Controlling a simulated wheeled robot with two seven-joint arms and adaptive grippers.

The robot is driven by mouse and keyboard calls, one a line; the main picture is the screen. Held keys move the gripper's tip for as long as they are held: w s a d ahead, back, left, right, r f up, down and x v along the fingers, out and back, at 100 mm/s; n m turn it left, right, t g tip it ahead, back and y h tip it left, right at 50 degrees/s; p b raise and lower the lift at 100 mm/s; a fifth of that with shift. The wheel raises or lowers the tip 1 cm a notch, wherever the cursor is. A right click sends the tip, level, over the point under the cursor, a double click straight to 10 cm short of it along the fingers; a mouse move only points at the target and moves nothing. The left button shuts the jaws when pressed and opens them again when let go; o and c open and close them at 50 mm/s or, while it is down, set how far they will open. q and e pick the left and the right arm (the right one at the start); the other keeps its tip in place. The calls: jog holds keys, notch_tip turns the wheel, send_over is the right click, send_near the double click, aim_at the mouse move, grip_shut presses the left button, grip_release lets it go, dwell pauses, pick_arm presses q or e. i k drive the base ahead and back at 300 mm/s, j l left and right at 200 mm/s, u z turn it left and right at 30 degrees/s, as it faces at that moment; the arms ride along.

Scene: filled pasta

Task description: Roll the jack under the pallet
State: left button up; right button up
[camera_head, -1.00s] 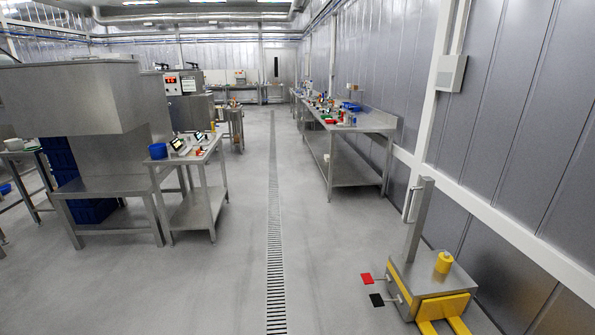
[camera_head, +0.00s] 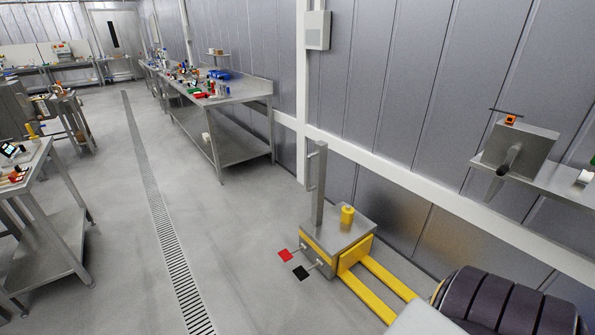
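The jack (camera_head: 338,232) stands on the floor right of the middle in the head view, near the grey panel wall. It has a steel body with yellow edges, an upright steel handle post (camera_head: 320,183), a yellow cylinder on top and two yellow forks (camera_head: 366,288) low to the floor. The forks point toward the bottom right. A red pedal (camera_head: 285,255) and a black pedal (camera_head: 300,272) stick out on its left side. I cannot make out a pallet. Neither of my grippers shows.
A dark ribbed rounded object with a pale part (camera_head: 510,300) fills the bottom right, close to the fork ends. A wall shelf (camera_head: 560,180) is above it. A steel bench (camera_head: 240,92) stands farther back. The floor left of the jack, along the drain grate (camera_head: 160,215), is clear.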

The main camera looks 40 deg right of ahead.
aim_at(328, 233)
jog(key=i+z, duration=0.15)
jog(key=i, duration=0.65)
jog(key=i+j+z, duration=0.2)
jog(key=i+z, duration=0.25)
jog(key=i+j+z, duration=0.4)
jog(key=i, duration=0.2)
jog(key=i+j+z, duration=0.45)
jog(key=k+j, duration=0.05)
